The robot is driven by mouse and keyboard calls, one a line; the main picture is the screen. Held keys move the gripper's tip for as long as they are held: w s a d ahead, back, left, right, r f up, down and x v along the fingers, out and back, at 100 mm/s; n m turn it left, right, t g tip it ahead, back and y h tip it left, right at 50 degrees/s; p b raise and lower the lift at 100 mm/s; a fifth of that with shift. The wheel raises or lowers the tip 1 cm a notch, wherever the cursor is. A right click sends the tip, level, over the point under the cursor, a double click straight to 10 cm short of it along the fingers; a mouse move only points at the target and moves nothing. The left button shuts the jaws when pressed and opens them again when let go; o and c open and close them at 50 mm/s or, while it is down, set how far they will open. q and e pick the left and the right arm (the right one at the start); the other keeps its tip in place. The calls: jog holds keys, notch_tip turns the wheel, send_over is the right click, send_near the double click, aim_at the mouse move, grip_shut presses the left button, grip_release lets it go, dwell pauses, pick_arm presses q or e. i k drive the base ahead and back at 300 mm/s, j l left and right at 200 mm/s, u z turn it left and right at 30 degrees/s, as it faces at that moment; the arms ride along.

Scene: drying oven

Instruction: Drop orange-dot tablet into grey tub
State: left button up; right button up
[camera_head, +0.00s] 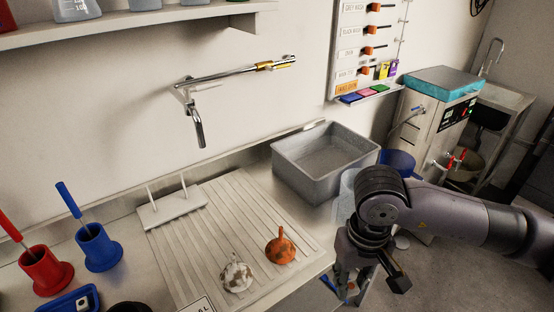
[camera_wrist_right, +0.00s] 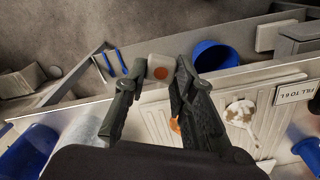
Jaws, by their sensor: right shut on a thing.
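The orange-dot tablet (camera_wrist_right: 161,70) is a small pale block with a round orange spot. In the right wrist view it sits between the fingertips of my right gripper (camera_wrist_right: 161,76), which is shut on it. In the head view my right gripper (camera_head: 368,278) points down by the right edge of the counter, in front of and to the right of the tub; I cannot make out the tablet there. The grey tub (camera_head: 306,186) is an open rectangular basin at the back right of the counter, apart from the gripper. My left gripper is not in view.
A tap (camera_head: 196,125) reaches out from the wall. A red holder (camera_head: 46,273) and a blue holder (camera_head: 99,250) stand at left. A blue bin (camera_head: 397,164) is behind my right arm.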

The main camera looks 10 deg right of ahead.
aim_at(324, 159)
jog(key=l+u, duration=0.45)
jog(key=l, duration=0.15)
jog(key=l+u, duration=0.45)
jog(key=l, duration=0.15)
jog(key=k+l+u, duration=0.1)
jog(key=l+u, duration=0.35)
jog(key=l, duration=0.15)
